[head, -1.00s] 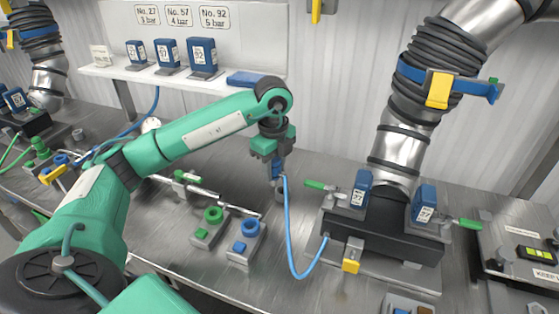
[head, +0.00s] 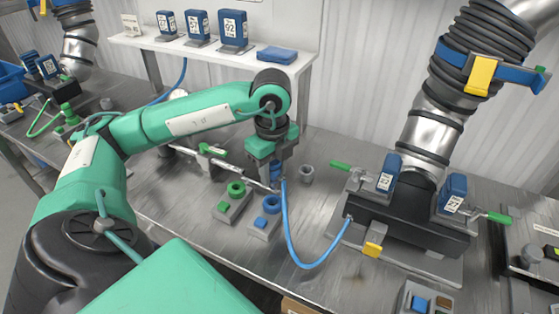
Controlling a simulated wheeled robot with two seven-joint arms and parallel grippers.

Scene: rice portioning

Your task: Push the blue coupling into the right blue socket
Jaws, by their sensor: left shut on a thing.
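My left gripper (head: 273,162) is shut on the blue coupling (head: 276,172), which is partly hidden by the fingers. A blue hose (head: 288,235) hangs from the coupling and loops to the black base on the right. The right blue socket, a blue ring (head: 270,203) on a grey block with a blue button, stands on the bench just below and in front of the coupling in the picture. The coupling looks held above the bench, apart from the ring. My right gripper is not in view.
A green-ringed socket block (head: 234,192) stands left of the blue one. An empty grey holder (head: 307,173) stands right of the gripper. A black base (head: 405,222) with a silver duct and green-handled valves is farther right. A shelf (head: 215,50) with blue boxes runs behind.

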